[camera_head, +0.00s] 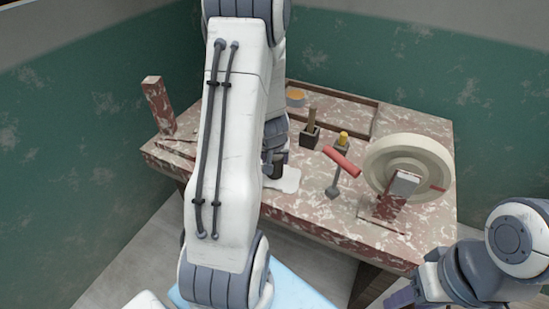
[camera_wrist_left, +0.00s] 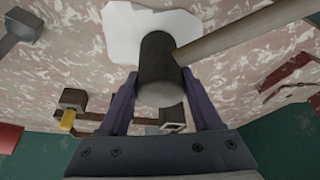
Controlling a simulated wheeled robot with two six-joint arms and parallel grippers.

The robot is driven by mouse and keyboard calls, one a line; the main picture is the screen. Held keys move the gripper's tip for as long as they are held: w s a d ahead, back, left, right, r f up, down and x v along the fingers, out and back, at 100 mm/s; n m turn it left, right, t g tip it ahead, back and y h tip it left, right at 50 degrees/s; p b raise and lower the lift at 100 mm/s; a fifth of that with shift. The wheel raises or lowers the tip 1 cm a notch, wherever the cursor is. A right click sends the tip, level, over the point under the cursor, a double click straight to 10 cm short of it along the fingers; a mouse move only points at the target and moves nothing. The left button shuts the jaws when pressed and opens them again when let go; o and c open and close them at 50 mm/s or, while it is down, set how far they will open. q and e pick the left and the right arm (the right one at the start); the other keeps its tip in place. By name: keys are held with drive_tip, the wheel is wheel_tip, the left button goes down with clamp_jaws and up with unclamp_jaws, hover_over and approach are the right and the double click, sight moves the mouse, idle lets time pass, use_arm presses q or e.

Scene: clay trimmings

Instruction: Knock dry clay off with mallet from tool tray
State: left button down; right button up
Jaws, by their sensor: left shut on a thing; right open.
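My left gripper (camera_wrist_left: 160,100) is shut on the dark, cylindrical head of the mallet (camera_wrist_left: 157,62). The mallet's pale wooden handle runs to the upper right in the left wrist view. In the head view my left arm hides most of this gripper, and the mallet's dark head (camera_head: 278,170) shows just above a flat white patch (camera_head: 289,183) on the table. I cannot tell whether they touch. The framed tool tray (camera_head: 372,122) lies at the back of the table. My right gripper (camera_head: 402,297) is open at the lower right, away from the table's objects.
A pale wheel (camera_head: 408,163) stands at the right of the mottled table (camera_head: 300,212). A red-handled tool (camera_head: 341,162) is left of it. Two dark holders stand behind, one with a wooden handle (camera_head: 311,118), one with a yellow top (camera_head: 343,136). A post (camera_head: 158,105) rises at left.

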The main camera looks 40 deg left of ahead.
use_arm(q)
drive_tip(key=shift+r+p, duration=2.95)
drive_tip(key=shift+p, duration=0.7)
drive_tip(key=shift+f, duration=0.1)
drive_tip(key=shift+d+f+n+p, duration=0.1)
drive_tip(key=shift+f+n+p, duration=0.5)
drive_tip(key=shift+p, duration=0.1)
drive_tip(key=shift+f+n+g+y+p, duration=0.3)
drive_tip(key=shift+f+n+y+p, duration=0.15)
drive_tip(key=shift+f+n, duration=0.45)
drive_tip(key=shift+f, duration=0.25)
